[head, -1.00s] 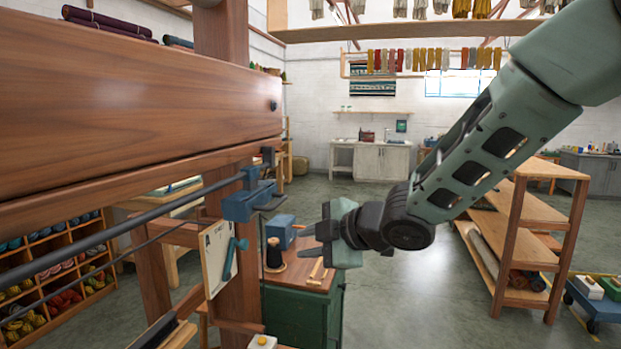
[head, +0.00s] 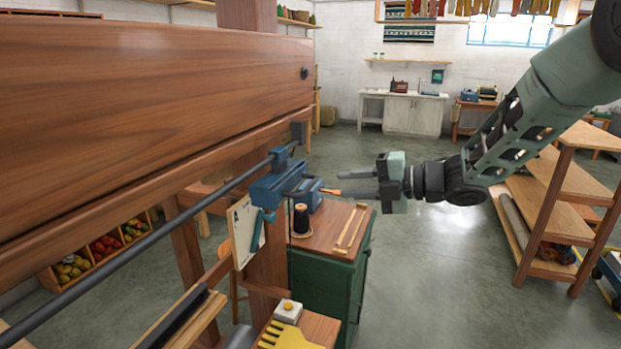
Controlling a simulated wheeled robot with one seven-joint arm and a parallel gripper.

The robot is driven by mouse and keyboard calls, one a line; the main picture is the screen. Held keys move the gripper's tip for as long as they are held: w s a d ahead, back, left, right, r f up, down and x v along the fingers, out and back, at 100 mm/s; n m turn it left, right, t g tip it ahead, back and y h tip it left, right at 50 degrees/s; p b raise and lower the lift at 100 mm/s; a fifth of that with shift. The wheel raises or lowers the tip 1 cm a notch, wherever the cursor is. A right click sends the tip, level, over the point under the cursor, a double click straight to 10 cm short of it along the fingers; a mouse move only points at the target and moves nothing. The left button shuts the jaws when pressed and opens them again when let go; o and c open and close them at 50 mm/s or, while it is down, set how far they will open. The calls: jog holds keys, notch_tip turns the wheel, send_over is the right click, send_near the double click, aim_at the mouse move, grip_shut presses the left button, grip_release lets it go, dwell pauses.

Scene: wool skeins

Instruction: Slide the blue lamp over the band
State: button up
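The blue lamp (head: 280,188) is a boxy blue fitting at the end of a dark rod, below the big wooden beam. A narrower part with an orange tip (head: 330,191) shows at its right; I cannot tell if the tip belongs to the lamp. My gripper (head: 340,184) points left toward the lamp, its two dark fingers apart with nothing visibly held. The fingertips are near the orange tip; depth and contact are unclear. I cannot make out the band.
The wooden beam (head: 150,80) and the dark rod (head: 150,238) fill the left. A green cabinet (head: 335,275) with a black thread cone (head: 301,218) stands below. A wooden shelf rack (head: 560,190) is at right; floor between is clear.

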aim_at(312, 186)
jog(key=p+x, duration=0.3)
jog(key=x, duration=0.6)
jog(key=shift+a, duration=0.3)
grip_shut()
